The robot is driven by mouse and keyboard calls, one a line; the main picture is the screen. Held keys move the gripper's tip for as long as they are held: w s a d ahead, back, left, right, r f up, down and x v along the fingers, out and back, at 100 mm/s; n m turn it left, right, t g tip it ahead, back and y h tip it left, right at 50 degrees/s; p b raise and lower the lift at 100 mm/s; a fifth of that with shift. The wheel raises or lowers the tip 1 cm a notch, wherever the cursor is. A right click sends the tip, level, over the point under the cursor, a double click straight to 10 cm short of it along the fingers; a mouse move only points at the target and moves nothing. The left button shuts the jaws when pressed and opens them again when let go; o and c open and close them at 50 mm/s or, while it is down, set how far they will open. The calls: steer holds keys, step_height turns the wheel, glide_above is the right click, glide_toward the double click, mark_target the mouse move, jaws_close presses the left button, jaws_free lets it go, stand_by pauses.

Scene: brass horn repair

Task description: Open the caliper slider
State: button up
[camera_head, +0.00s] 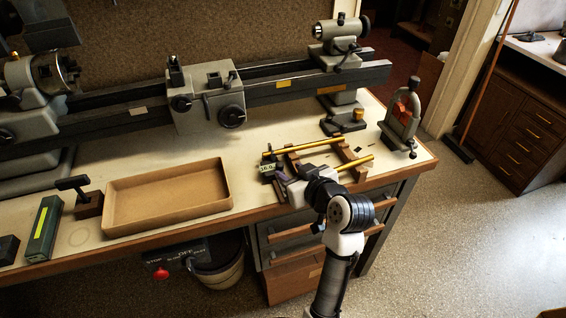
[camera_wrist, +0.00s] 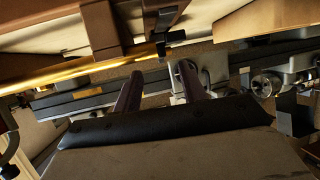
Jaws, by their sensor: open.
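The caliper (camera_head: 267,168) is a small dark tool with a pale lit display, near the left end of a brass tube on the bench. My gripper (camera_head: 281,178) is just to its right and in front, close to it; I cannot tell if they touch. In the wrist view my gripper's two dark fingers (camera_wrist: 160,72) stand apart with nothing seen between them. A black piece (camera_wrist: 164,30) beyond the fingertips is probably part of the caliper. How far the slider is open cannot be made out.
A wooden frame (camera_head: 350,158) and brass tubes (camera_head: 357,163) lie beside my gripper. A lathe (camera_head: 207,97) stands behind. An empty cardboard tray (camera_head: 165,197) is to the left, and a red-and-grey clamp tool (camera_head: 402,118) to the right. The bench's front edge runs below my arm.

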mark_target(281, 165)
steer(key=shift+p+x, duration=0.5)
steer(key=shift+x, duration=2.15)
jaws_close()
